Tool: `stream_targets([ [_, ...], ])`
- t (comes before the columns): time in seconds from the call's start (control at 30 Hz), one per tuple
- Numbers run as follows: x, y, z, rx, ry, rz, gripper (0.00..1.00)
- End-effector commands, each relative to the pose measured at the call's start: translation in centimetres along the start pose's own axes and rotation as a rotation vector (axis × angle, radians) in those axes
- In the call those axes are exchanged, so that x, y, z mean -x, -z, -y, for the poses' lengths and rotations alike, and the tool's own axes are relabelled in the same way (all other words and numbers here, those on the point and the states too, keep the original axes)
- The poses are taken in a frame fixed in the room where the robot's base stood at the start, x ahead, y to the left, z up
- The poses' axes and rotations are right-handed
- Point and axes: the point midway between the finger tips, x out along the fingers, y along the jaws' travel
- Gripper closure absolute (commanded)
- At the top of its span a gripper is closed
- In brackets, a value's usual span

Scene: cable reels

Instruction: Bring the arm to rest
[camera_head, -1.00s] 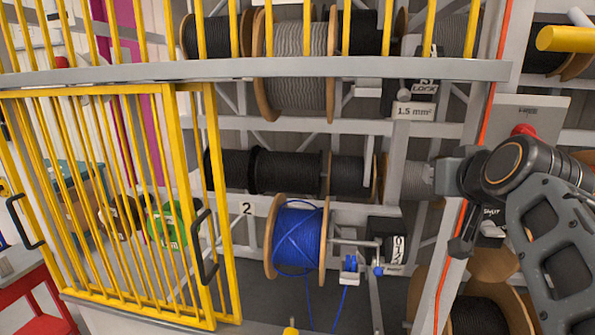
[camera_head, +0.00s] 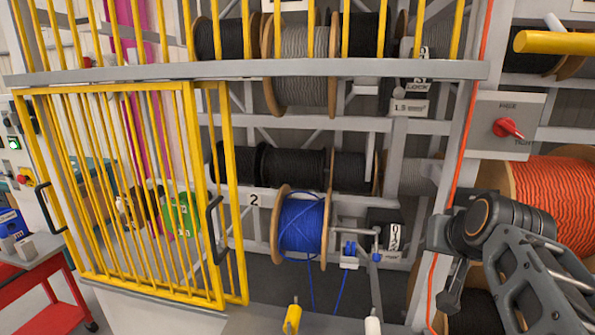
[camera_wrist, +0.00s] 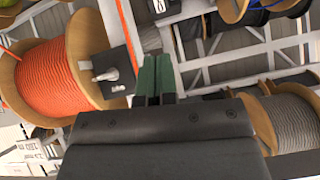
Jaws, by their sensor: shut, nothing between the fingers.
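My arm (camera_head: 495,215) is folded at the right of the head view, in front of the rack. My gripper (camera_wrist: 157,78) shows in the wrist view, with its two dark green fingers side by side, shut and empty. The fingers point toward the rack and are not seen to hold anything. The fingertips are not clearly visible in the head view.
A reel of blue cable (camera_head: 302,226) hangs in the lower rack. A yellow sliding gate (camera_head: 190,190) stands open at the left. An orange cable reel (camera_head: 560,195) and a red rotary switch (camera_head: 508,128) are close behind my arm. A red cart (camera_head: 60,290) stands lower left.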

Motion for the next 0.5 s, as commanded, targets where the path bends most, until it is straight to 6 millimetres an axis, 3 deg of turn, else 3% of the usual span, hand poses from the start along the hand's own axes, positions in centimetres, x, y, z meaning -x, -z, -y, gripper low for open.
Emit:
stream_targets([
  [0.17,-3.4,-7.4,0.9,0.015,-0.006,0.189,1.00],
  [0.3,-5.7,-15.0,1.8,0.072,-0.015,0.366,1.00],
  [0.4,-6.5,-19.6,2.4,0.133,-0.015,0.463,1.00],
  [0.5,-7.0,-22.8,3.1,0.201,-0.003,0.523,1.00],
])
